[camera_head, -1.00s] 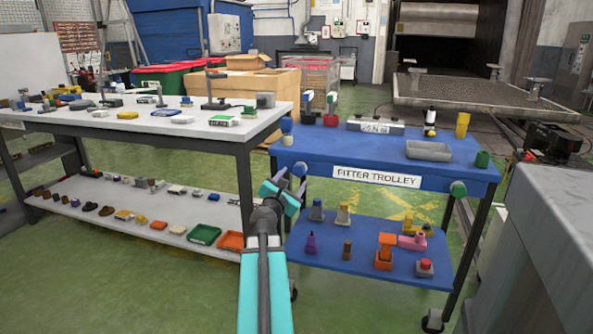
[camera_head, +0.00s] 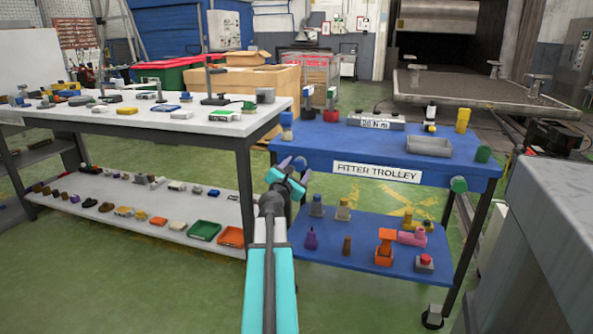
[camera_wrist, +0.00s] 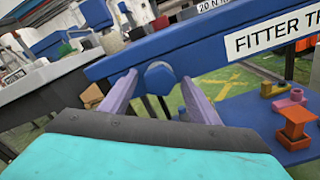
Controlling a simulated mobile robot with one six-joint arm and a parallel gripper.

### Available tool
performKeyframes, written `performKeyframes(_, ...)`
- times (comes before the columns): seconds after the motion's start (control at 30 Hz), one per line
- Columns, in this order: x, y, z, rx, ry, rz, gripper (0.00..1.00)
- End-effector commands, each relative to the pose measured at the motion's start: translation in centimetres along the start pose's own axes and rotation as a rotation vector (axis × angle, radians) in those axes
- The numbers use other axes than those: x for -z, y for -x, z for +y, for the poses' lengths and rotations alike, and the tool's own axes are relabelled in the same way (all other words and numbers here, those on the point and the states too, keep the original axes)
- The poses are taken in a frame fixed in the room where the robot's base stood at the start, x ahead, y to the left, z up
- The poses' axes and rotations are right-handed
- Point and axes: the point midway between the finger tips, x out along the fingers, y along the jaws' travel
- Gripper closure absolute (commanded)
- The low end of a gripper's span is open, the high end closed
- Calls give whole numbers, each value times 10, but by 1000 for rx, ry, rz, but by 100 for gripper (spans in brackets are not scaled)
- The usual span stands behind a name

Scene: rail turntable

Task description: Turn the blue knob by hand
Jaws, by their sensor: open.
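The blue knob (camera_wrist: 158,77) is a faceted knob on the front edge of the blue trolley, left of its label. In the wrist view it sits between the two purple fingers of my gripper (camera_wrist: 156,83), with a gap on each side. In the head view my gripper (camera_head: 296,168) is at the left part of the trolley's front edge and is open. There it largely covers the blue knob (camera_head: 300,162). I cannot tell how far the fingers reach along the knob's depth.
The blue trolley (camera_head: 320,148) carries a grey tray (camera_head: 429,146), and a green knob (camera_head: 458,184) is at its right front. Its lower shelf (camera_head: 335,265) holds several coloured parts. A white-topped bench (camera_head: 150,125) stands left, a grey counter (camera_head: 555,200) right.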

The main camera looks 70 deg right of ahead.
Motion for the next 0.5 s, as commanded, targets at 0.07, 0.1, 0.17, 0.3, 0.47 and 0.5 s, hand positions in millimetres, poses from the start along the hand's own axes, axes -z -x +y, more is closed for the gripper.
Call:
performKeyframes(0.07, 0, 0, 0, 0, 0, 0, 44)
performKeyframes(0.1, 0, 0, 0, 0, 0, 0, 46)
performKeyframes(0.17, 0, 0, 0, 0, 0, 0, 56)
performKeyframes(0.3, 0, 0, 0, 0, 0, 0, 80)
performKeyframes(0.47, 0, 2, -1, 2, -3, -1, 82)
performKeyframes(0.5, 0, 1, -2, 2, -5, -1, 82)
